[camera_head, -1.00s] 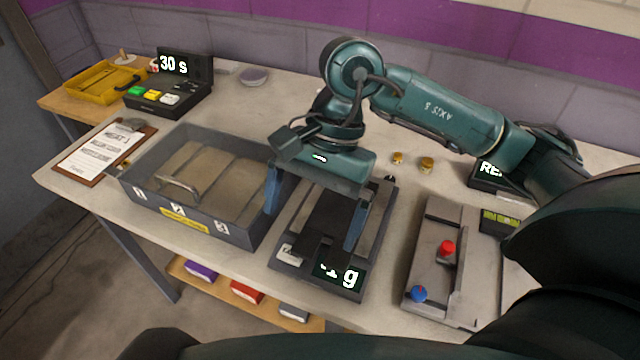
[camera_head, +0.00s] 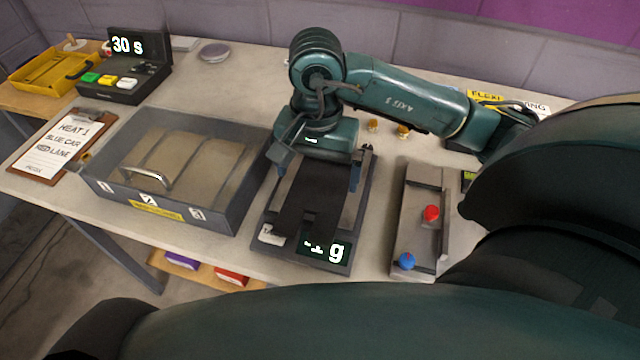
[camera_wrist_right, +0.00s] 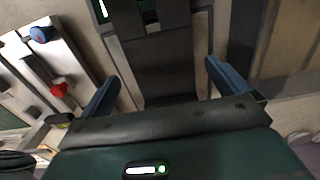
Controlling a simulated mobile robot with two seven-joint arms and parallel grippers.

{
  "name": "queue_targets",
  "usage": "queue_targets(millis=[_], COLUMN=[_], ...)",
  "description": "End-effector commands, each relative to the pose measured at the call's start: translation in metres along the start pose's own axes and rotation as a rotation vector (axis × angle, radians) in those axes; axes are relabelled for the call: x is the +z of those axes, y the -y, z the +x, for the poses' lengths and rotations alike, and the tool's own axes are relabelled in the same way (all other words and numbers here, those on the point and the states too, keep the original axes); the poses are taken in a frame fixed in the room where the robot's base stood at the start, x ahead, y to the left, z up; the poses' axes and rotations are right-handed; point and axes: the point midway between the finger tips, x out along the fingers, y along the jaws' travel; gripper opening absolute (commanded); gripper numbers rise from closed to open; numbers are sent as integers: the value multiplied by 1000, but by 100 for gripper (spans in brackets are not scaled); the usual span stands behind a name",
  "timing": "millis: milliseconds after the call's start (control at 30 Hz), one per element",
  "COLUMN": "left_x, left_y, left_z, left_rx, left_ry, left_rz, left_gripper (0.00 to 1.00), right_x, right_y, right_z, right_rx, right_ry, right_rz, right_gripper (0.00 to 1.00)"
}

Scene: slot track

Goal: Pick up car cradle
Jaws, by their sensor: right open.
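The car cradle seems to be the dark, flat, notched piece (camera_head: 311,192) lying on the scale (camera_head: 345,235). It also shows in the right wrist view (camera_wrist_right: 160,65), running between the fingers. My right gripper (camera_head: 317,178) is over the back half of the scale, its blue fingers spread to either side of the dark piece. In the right wrist view the right gripper (camera_wrist_right: 163,85) is open, with visible gaps between both fingers and the piece. The cradle's rear end is hidden under the hand. My left gripper is not in view.
A grey bin (camera_head: 230,200) with numbered compartments stands close left of the scale. A grey box with a red knob (camera_head: 431,213) and a blue knob (camera_head: 406,261) stands to the right. Two brass pieces (camera_head: 403,131) sit behind. A clipboard (camera_head: 55,147) and a timer (camera_head: 125,75) are farther left.

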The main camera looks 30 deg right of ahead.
Motion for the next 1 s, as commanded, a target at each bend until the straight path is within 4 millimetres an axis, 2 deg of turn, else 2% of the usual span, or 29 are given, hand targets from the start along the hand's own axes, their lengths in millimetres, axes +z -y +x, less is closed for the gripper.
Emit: queue_targets(millis=[100, 267, 567, 900, 1000], left_x=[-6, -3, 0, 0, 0], left_y=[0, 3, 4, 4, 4], left_z=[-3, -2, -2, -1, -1], left_rx=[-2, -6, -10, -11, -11], left_ry=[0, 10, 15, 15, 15], left_rz=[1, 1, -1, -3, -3], left_gripper=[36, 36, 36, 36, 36], right_x=[-1, -2, -3, -2, -2], right_y=[-1, 0, 0, 0, 0], right_z=[18, 38, 43, 43, 43], right_rx=[6, 2, 0, 0, 0], right_ry=[6, 3, 1, 1, 1], right_rz=[1, -1, -1, -1, -1], right_gripper=[100, 100, 100, 72, 68])
